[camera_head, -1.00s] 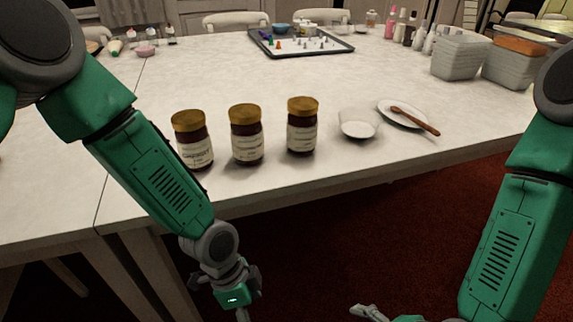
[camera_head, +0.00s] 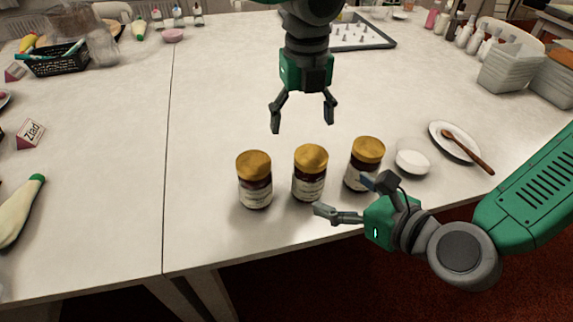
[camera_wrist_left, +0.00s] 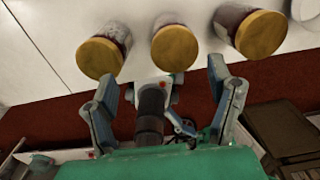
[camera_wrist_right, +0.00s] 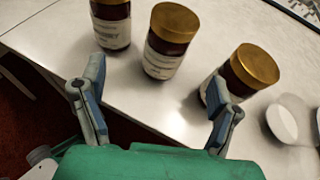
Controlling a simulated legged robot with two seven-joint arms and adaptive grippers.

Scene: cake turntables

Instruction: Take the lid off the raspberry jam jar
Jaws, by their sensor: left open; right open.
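Three dark jam jars with gold lids stand upright in a row: left jar (camera_head: 255,180), middle jar (camera_head: 310,173) and right jar (camera_head: 364,163). Their labels are too small to read, so I cannot tell which is raspberry. All lids are on. My left gripper (camera_head: 303,124) is open and empty above the table, behind the middle jar in the head view; its wrist view shows the three lids, the middle one (camera_wrist_left: 175,48) between its fingers' directions. My right gripper (camera_head: 348,199) is open and empty at the front edge, before the middle and right jars (camera_wrist_right: 240,75).
A small white bowl (camera_head: 412,161) and a plate with a wooden spoon (camera_head: 465,146) lie right of the jars. A tray (camera_head: 365,37) is at the back, grey tubs (camera_head: 510,68) back right.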

